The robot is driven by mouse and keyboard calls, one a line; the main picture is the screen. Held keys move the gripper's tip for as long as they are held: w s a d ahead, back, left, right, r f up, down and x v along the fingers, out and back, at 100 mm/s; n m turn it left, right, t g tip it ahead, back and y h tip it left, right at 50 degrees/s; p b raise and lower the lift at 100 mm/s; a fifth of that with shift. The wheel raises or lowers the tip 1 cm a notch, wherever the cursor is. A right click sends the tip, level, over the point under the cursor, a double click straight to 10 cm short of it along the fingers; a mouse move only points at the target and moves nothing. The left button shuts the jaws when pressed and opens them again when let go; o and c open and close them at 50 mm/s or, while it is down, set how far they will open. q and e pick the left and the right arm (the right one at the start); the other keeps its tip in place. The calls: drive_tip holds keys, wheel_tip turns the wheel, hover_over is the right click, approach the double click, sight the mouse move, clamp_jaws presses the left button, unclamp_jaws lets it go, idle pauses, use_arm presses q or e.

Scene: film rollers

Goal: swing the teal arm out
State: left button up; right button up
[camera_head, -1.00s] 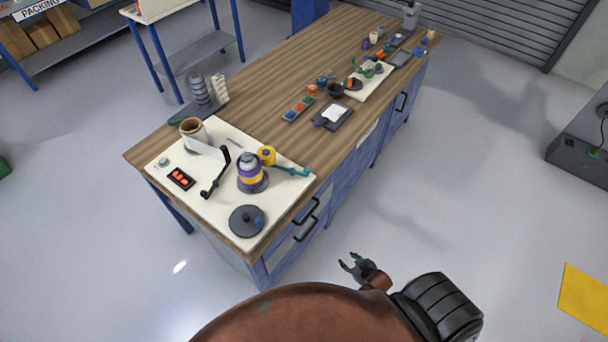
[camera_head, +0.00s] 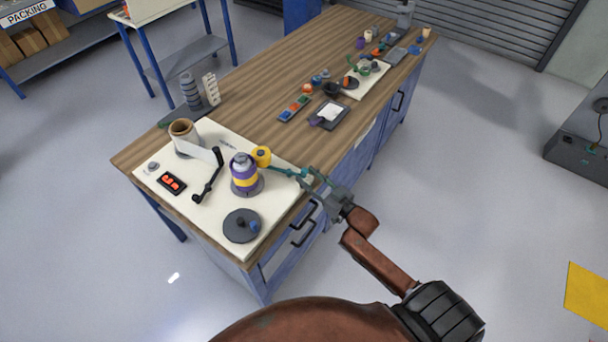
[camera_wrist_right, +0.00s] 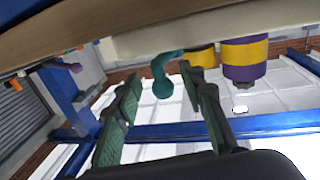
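The teal arm (camera_head: 284,170) reaches right from the yellow roller (camera_head: 262,156) over the white board (camera_head: 215,228). My right gripper (camera_head: 312,180) is at the outer end of the teal arm, by the board's right edge. In the right wrist view, the teal arm's rounded end (camera_wrist_right: 162,86) shows between the two spread fingers of the right gripper (camera_wrist_right: 160,75), with a gap visible on either side. The purple and yellow spool (camera_head: 245,176) stands upright left of the teal arm and also shows in the wrist view (camera_wrist_right: 244,62). My left gripper is not in view.
On the board are a black crank-shaped arm (camera_head: 209,178), a dark disc (camera_head: 242,226), a red-digit display (camera_head: 171,183) and a brown roll (camera_head: 184,135). A clipboard (camera_head: 329,115) and small parts lie farther back.

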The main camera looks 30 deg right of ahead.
drive_tip(key=shift+w+a, duration=0.1)
drive_tip(key=shift+w, duration=0.5)
drive_tip(key=shift+w+a, duration=0.1)
drive_tip(key=shift+w, duration=0.3)
drive_tip(key=c, duration=0.5)
drive_tip(key=shift+f, duration=0.1)
drive_tip(key=c, duration=0.5)
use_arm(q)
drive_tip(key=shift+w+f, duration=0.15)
use_arm(e)
clamp_jaws()
drive_tip(key=shift+f, duration=0.15)
